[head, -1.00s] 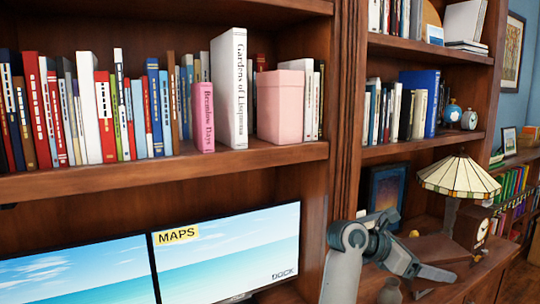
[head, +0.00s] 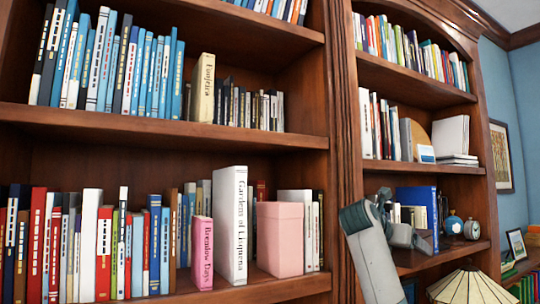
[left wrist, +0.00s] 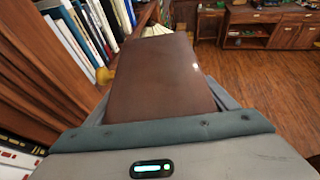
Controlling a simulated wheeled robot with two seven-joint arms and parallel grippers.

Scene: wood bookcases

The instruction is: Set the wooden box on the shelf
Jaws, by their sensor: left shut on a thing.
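The wooden box (left wrist: 160,75), brown with a smooth flat face, shows in the left wrist view. My left gripper (left wrist: 165,95) is shut on it, with grey jaw parts along both sides. The box and my left gripper are outside the head view. A wood bookcase fills the head view, with an upper shelf (head: 170,131) and a lower shelf (head: 245,292) on its left side. A grey arm of mine stands at the right in front of the bookcase; its gripper (head: 420,240) is small and unclear against the shelf.
Books crowd both left shelves. A pink box (head: 280,240) stands beside a white book (head: 230,225) on the lower shelf. A lamp (head: 468,287) shows at bottom right. In the left wrist view, books (left wrist: 85,35) lie close on the left and open wood floor (left wrist: 265,85) on the right.

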